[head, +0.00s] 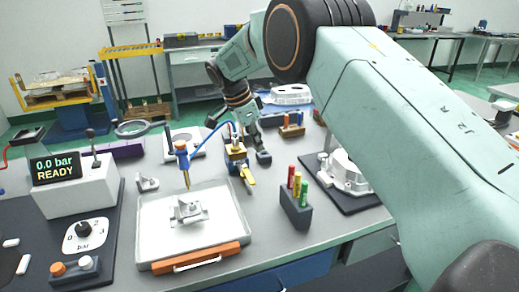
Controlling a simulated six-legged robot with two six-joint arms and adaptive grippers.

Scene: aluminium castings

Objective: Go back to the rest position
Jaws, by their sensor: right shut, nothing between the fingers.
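My right arm comes in from the right and arches over the bench. Its right gripper (261,155) points down behind the tray, near a brass-coloured fitting (237,155) with a blue hose. The fingers are shut with nothing seen between them; whether they touch the fitting I cannot tell. My left gripper is not in view. A white tray (150,228) with an orange handle holds a small grey casting (188,210). A blue tool (182,158) with a brass tip stands upright over the tray's back edge.
A box with a display reading "0.0 bar READY" (55,167) and a dial panel (85,236) stand at left. A rack with red, yellow and green sticks (296,212) is right of the tray. A larger casting (345,172) lies beyond it, partly behind my arm.

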